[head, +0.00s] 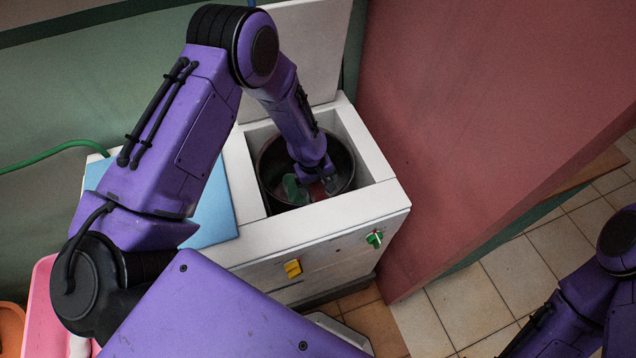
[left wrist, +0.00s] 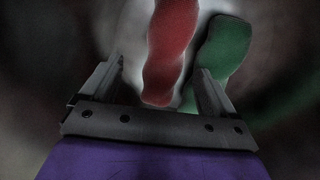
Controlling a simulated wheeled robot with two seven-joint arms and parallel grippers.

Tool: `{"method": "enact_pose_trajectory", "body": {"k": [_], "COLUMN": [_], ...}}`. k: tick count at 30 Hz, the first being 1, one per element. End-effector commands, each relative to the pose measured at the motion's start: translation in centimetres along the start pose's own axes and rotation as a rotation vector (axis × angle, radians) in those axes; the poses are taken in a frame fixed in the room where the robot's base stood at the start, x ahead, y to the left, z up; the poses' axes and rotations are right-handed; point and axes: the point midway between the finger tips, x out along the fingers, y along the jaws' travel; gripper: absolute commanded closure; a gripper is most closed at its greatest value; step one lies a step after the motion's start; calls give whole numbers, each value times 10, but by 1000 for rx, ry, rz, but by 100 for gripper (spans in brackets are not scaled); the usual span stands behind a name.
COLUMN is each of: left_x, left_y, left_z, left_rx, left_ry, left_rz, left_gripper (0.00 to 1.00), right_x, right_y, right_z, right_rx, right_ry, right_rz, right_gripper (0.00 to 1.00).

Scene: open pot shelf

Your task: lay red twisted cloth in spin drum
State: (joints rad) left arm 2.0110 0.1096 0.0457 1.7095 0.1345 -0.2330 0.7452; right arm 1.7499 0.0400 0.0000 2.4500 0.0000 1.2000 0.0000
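The spin drum (head: 267,187) is the dark round tub in the right bay of the white machine. My left gripper (head: 317,186) reaches down inside it. In the left wrist view the red twisted cloth (left wrist: 169,50) lies lengthwise between the two spread fingers, with a gap at the left finger. The left gripper looks open around it, not closed on it. Only a small bit of red shows in the head view. A green cloth (left wrist: 228,45) lies beside the red one, partly behind the right finger; it also shows in the drum in the head view (head: 292,190). My right gripper is out of view.
The machine's raised white lid (head: 312,40) stands behind the drum bay. A blue lid (head: 213,215) covers the left bay. A reddish panel (head: 480,110) stands close on the right.

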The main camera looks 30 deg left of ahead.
Motion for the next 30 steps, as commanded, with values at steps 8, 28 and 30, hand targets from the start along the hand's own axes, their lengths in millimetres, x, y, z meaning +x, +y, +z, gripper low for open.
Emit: {"method": "enact_pose_trajectory", "body": {"k": [8,28,30], "left_x": [-23,-105,-105], "left_y": [1,0,0], "left_z": [0,0,0], "left_rx": [0,0,0], "left_ry": [1,-1,0], "left_rz": [1,-1,-1], "left_gripper": [11,11,11], "right_x": [0,-2,-2], "right_y": [0,0,0], "right_z": [0,-1,-1], "right_rx": [0,0,0], "right_ry": [0,0,0], "right_rz": [0,0,0], "right_gripper": [12,12,12]}}
